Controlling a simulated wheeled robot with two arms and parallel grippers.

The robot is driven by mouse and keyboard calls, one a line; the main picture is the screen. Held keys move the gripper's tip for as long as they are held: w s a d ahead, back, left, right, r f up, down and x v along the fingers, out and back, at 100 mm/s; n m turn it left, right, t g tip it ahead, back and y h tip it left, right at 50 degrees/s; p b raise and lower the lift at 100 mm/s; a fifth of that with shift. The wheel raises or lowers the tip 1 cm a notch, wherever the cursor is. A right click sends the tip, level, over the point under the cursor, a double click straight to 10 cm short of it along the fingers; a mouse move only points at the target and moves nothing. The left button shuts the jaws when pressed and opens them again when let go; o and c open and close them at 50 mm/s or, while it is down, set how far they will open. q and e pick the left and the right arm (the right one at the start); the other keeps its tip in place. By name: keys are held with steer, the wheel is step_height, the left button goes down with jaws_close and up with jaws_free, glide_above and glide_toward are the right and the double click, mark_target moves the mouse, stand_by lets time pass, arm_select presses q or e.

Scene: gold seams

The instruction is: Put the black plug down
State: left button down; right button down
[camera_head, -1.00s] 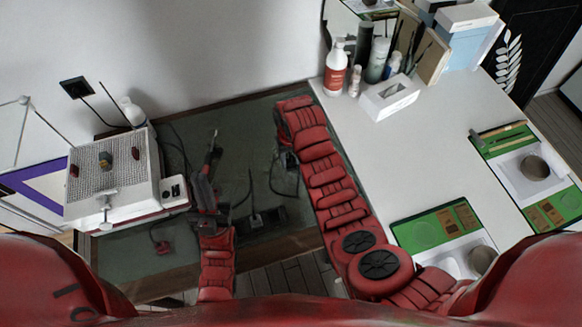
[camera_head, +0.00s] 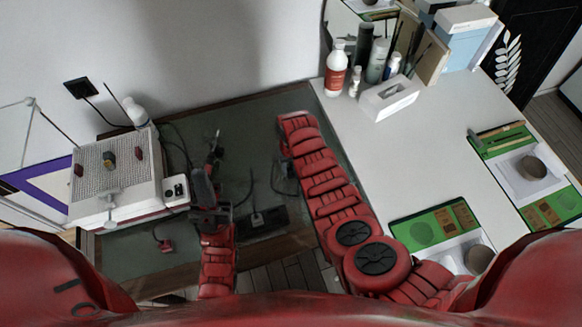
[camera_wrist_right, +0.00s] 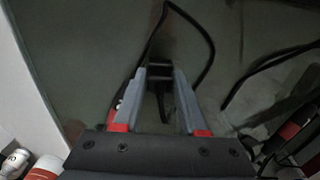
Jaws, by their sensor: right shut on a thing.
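The black plug (camera_wrist_right: 158,73) is between the fingertips of my right gripper (camera_wrist_right: 159,78) in the right wrist view, with a black cable looping up and to the right from it. The gripper is shut on it, over the dark green table surface. In the head view my right forearm hides most of that gripper, and the plug cannot be made out. My left gripper (camera_head: 216,145) is over the green table, left of the right arm; whether its fingers are open is unclear.
A black power strip (camera_head: 257,219) lies on the green tabletop (camera_head: 240,130) between my arms. A perforated white box (camera_head: 115,178) stands at the left. A white table (camera_head: 400,150) on the right holds a tissue box (camera_head: 390,98), a bottle (camera_head: 337,70) and green mats (camera_head: 425,230).

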steer(key=shift+f+b, duration=0.6)
steer(key=shift+f, duration=0.05)
steer(key=shift+c, duration=2.3)
jaws_free()
steer(key=shift+r, duration=0.1)
